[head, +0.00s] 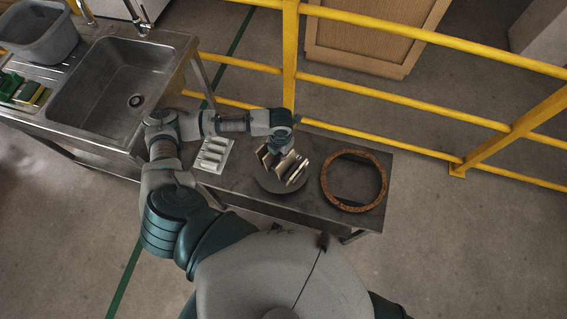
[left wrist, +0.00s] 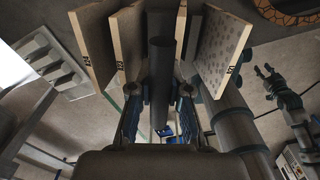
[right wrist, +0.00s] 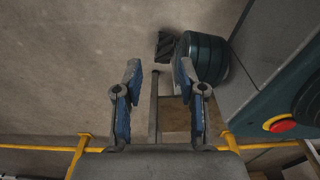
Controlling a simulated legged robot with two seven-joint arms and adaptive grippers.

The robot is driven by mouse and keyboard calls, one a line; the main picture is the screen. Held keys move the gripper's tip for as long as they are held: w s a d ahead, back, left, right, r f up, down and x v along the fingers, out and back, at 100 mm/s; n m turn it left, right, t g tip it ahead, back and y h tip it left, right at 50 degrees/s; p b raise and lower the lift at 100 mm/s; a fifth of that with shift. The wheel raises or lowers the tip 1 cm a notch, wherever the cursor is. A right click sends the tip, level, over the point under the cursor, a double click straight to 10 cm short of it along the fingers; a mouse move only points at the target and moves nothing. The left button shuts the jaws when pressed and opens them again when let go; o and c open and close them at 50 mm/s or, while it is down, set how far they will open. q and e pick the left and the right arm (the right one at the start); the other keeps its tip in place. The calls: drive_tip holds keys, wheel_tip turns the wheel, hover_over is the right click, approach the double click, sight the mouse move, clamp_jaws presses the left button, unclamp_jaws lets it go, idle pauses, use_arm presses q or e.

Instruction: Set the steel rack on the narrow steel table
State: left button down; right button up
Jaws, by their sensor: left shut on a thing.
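The steel rack (head: 269,181) holds several upright tiles (head: 290,167) and appears over the middle of the narrow steel table (head: 237,180). I cannot tell whether it touches the tabletop. My left gripper (head: 281,146) is above the rack. In the left wrist view its fingers (left wrist: 160,105) are shut on the rack's dark upright handle (left wrist: 160,70), with tiles (left wrist: 222,50) on both sides. The rack's base is largely hidden there. My right gripper (right wrist: 160,95) is open and empty, over bare floor away from the table; it is hidden in the head view.
A cork-coloured ring (head: 325,186) lies on the table's right part. A pale slotted tray (head: 213,154) lies on its left end. A steel sink (head: 105,85) stands to the left. A yellow railing (head: 400,105) runs behind the table. Floor at the right is clear.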

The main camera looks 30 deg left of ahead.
use_arm(q)
drive_tip(key=shift+w+a+f, duration=0.15)
drive_tip(key=shift+w+a, duration=0.55)
drive_tip(key=shift+w, duration=0.35)
drive_tip(key=shift+w+a+f, duration=0.1)
drive_tip(key=shift+w+a, duration=0.6)
drive_tip(key=shift+w, duration=0.35)
drive_tip(key=shift+f, duration=1.65)
drive_tip(key=c, duration=1.1)
unclamp_jaws()
drive_tip(key=shift+s, duration=0.1)
use_arm(e)
drive_tip(key=shift+w+a+r, duration=0.1)
drive_tip(key=shift+w+a, duration=0.15)
drive_tip(key=shift+w, duration=0.45)
